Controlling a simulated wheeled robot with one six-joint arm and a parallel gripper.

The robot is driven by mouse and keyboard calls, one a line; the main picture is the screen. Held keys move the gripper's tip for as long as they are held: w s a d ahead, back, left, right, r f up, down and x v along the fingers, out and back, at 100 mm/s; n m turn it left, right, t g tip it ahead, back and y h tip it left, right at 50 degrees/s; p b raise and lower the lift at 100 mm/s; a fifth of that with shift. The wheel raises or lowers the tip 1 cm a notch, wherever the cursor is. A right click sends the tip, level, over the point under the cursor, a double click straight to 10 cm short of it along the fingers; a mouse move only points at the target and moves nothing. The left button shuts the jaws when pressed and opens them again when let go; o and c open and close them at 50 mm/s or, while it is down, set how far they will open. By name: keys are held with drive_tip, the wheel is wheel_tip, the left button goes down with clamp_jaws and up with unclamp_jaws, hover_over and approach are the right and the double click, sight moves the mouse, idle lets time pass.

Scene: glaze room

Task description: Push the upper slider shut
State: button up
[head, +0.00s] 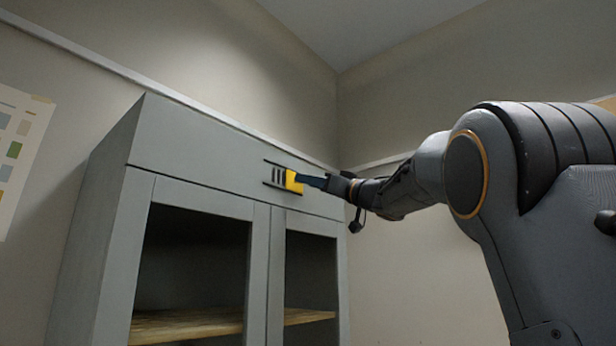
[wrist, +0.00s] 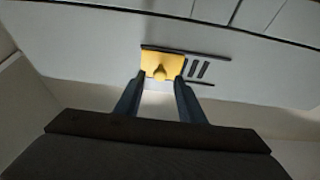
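The slider is a yellow plate with a small knob (head: 293,182), set between two dark rails on the top panel of a grey cabinet. Dark vent slots (head: 278,177) show uncovered to its left in the head view. In the wrist view the yellow slider (wrist: 152,61) is ahead of my gripper, with the slots (wrist: 198,69) to its right. My gripper (head: 308,181) is at the slider's right side in the head view. In the wrist view its two fingers (wrist: 158,85) are apart, with the knob near the gap between their tips. Contact cannot be told.
The tall grey cabinet (head: 200,155) has two framed openings below the panel, with a wooden shelf (head: 190,326) inside. A wall stands close behind and to the right. A colour chart (head: 20,150) hangs at the left. The space in front of the panel looks clear.

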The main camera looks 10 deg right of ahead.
drive_tip(key=shift+w+a+r, duration=0.25)
drive_tip(key=shift+w+a, duration=0.1)
drive_tip(key=shift+w, duration=0.2)
clamp_jaws()
drive_tip(key=s+a, duration=0.1)
drive_tip(key=a, duration=0.1)
drive_tip(key=s+a, duration=0.3)
drive_tip(key=shift+a, duration=0.3)
